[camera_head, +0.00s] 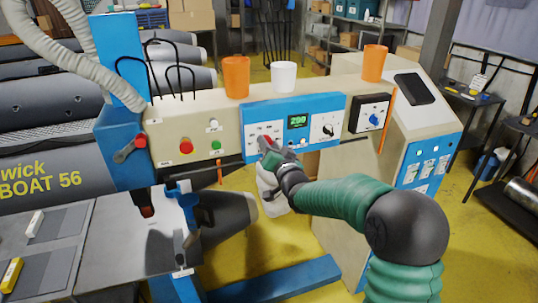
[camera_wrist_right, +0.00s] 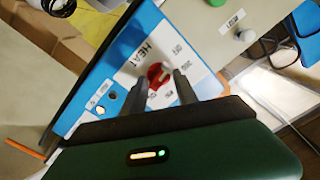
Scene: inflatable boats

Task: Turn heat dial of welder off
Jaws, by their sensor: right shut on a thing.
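The heat dial (camera_wrist_right: 158,74) of the welder is a red knob on a white panel plate. The words HEAT and OFF and a number are printed around it. My right gripper (camera_wrist_right: 163,88) has its two dark fingers on either side of the dial and is shut on it. Its exact pointer position is hard to read. In the head view my right gripper (camera_head: 267,148) reaches the lower left of the blue control panel (camera_head: 297,107) and hides most of the dial. A green display (camera_head: 298,121) there reads about 290. My left gripper is not in view.
A red button (camera_head: 185,146) and a green button (camera_head: 216,145) sit left of the panel. A black knob (camera_head: 328,131) and a blue knob (camera_head: 374,119) sit right. Orange cups (camera_head: 236,77) and a white cup (camera_head: 284,77) stand on top.

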